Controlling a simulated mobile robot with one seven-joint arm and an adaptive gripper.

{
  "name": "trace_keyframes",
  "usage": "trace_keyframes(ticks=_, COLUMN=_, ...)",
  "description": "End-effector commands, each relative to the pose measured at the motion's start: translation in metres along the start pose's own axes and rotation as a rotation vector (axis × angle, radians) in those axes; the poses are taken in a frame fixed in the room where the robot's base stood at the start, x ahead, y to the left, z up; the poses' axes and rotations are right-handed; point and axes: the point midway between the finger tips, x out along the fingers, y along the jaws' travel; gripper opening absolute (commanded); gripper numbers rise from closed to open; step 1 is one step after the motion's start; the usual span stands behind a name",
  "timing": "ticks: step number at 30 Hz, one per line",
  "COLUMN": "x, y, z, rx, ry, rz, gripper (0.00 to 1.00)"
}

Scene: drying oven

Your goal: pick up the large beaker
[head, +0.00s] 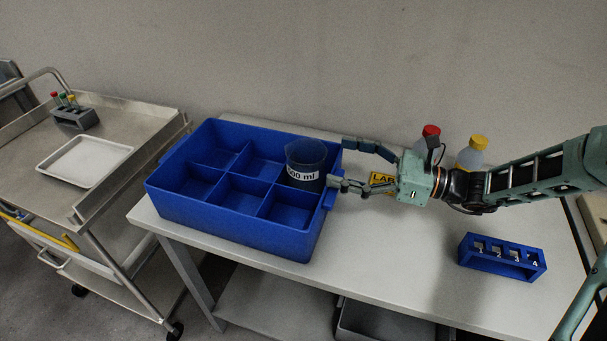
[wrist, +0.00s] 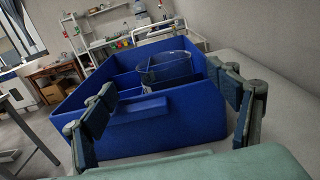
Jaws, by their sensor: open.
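The large beaker (head: 306,162) is clear with a white label whose visible part reads "00 ml". It stands upright in the back right compartment of the blue divided bin (head: 165,189), its top above the dividers. In the wrist view the beaker (wrist: 166,72) shows beyond the bin's near wall (wrist: 150,130). My gripper (head: 338,163) is open and empty at the bin's right side, with its fingers pointing left toward the beaker. In the wrist view its fingers (wrist: 168,110) are spread wide, with the bin's end handle between them. The beaker's lower part is hidden.
Bottles with a red cap (head: 431,131) and a yellow cap (head: 478,143) stand behind my arm. A blue numbered rack (head: 502,257) sits at the table's front right. A steel cart (head: 120,125) with a white tray (head: 84,162) and a tube rack (head: 75,118) stands left. The table's front middle is clear.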

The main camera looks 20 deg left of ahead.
Motion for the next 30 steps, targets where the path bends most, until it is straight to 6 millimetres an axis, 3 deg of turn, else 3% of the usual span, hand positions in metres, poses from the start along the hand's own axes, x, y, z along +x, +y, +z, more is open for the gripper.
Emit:
trace_keyframes(ticks=3, x=0.020, y=0.001, z=-0.001, rx=0.000, ry=0.000, rz=0.003, gripper=0.81)
trace_keyframes(ticks=11, x=0.042, y=-0.001, z=-0.001, rx=0.000, ry=0.001, rz=0.003, gripper=0.81)
trace_keyframes(ticks=18, x=0.077, y=-0.004, z=-0.001, rx=0.001, ry=0.001, rz=0.003, gripper=0.81)
trace_keyframes(ticks=26, x=0.082, y=-0.005, z=-0.001, rx=0.000, ry=0.002, rz=0.000, gripper=0.81)
trace_keyframes(ticks=30, x=0.082, y=-0.005, z=-0.001, rx=0.000, ry=0.002, rz=0.000, gripper=0.67)
